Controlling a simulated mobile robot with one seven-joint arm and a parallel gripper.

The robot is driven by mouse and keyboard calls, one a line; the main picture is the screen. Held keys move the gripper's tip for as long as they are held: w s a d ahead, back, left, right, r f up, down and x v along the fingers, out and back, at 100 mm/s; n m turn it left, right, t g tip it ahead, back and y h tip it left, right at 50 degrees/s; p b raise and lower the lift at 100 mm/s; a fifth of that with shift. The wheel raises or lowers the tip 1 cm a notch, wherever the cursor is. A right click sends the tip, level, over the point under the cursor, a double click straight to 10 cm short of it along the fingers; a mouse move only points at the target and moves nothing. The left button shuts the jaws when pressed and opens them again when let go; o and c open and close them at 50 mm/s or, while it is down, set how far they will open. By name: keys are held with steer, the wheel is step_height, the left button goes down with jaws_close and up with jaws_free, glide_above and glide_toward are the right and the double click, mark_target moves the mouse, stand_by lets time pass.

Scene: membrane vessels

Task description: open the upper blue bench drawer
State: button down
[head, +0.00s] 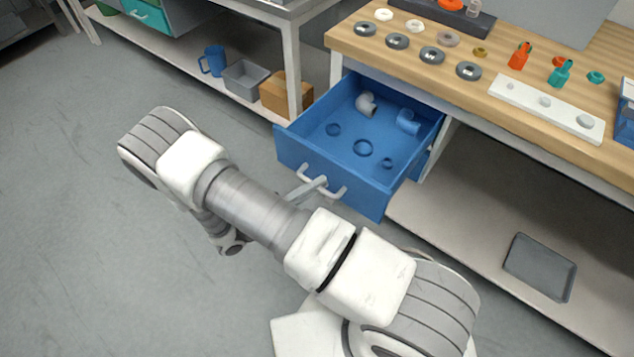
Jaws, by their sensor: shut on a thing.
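The upper blue bench drawer (290,152) stands pulled well out from under the wooden bench top. Its inside shows, with a white pipe elbow, a blue pipe fitting and several blue rings. Its pale handle (336,194) is on the front panel. My gripper (318,184) is at the handle, shut on it, with its fingers partly hidden by my own arm. My arm reaches across the picture from the lower right and bends back toward the drawer front.
The wooden bench top (462,52) carries several rings, small orange and teal fittings and a white strip. A lower shelf (470,230) holds a grey tray (540,267). Left, another bench's shelf holds a blue mug (213,61), grey bin (246,80) and cardboard box (283,93). Floor at left is clear.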

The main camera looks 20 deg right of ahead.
steer(key=c, duration=1.1)
jaws_free()
steer(key=shift+a, duration=0.1)
steer(key=v, duration=1.7)
steer(key=shift+a, duration=0.15)
